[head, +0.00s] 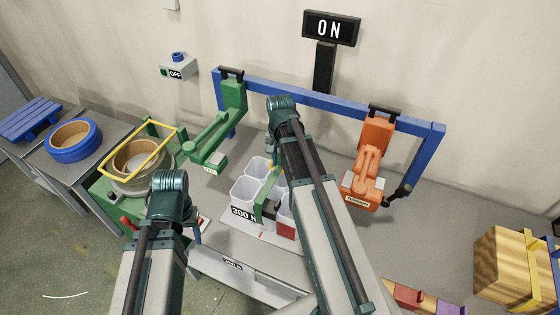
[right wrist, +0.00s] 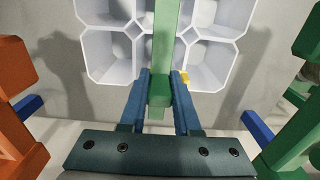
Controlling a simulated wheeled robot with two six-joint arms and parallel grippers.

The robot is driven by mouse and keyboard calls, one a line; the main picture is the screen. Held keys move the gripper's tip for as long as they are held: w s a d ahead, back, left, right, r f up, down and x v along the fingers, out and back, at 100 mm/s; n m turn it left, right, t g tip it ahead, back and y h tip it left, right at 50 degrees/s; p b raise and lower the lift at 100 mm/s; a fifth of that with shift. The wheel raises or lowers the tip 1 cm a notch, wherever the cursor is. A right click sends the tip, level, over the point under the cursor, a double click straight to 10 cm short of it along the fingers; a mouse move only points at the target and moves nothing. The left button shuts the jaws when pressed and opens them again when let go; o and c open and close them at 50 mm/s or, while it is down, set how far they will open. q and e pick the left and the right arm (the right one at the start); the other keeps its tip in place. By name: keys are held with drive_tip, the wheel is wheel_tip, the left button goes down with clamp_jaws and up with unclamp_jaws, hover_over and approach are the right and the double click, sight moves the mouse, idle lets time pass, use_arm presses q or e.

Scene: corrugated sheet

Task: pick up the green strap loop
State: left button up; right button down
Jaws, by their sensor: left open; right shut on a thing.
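The green strap loop shows as a green upright band (right wrist: 163,50) in the right wrist view, running between the two blue fingers. In the head view its green part (head: 263,203) stands over the white bins (head: 244,190). My right gripper (right wrist: 160,92) is shut on it; in the head view my right arm hides most of this gripper. Whether the band touches the bins I cannot tell. My left gripper (head: 197,235) is open, low and left of the bins, partly hidden behind my left arm.
A blue frame (head: 330,105) carries a green arm (head: 212,140) and an orange arm (head: 366,165) either side of the bins. A green stand with a yellow-rimmed roll (head: 140,155) is at left. A wooden crate (head: 505,270) is at right.

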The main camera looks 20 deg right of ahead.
wheel_tip(320, 180, up, 13)
drive_tip(key=p, duration=1.1)
drive_tip(key=shift+f+p, duration=0.15)
drive_tip(key=shift+p, duration=0.15)
